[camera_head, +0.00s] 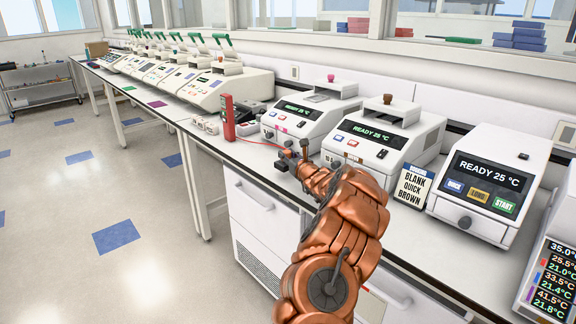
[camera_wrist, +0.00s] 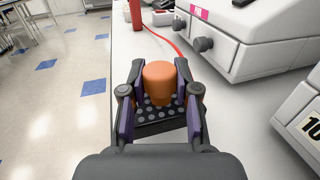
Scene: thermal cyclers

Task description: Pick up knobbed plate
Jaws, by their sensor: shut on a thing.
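The knobbed plate (camera_wrist: 160,122) shows in the wrist view as a dark, flat plate with several pale round wells and an upright orange knob (camera_wrist: 159,74) on top. My gripper (camera_wrist: 160,88) is shut on the knob, with one finger on each side of it. In the head view my gripper (camera_head: 292,160) is over the front part of the white bench, and the plate is mostly hidden there. I cannot tell whether the plate touches the bench or hangs just above it.
A white thermal cycler (camera_head: 310,117) stands behind my gripper, with another cycler (camera_head: 384,136) to its right. A red upright device (camera_head: 228,118) with a red cord stands to the left. A sign (camera_head: 412,186) reads BLANK QUICK BROWN. The bench's front edge (camera_head: 250,176) is close.

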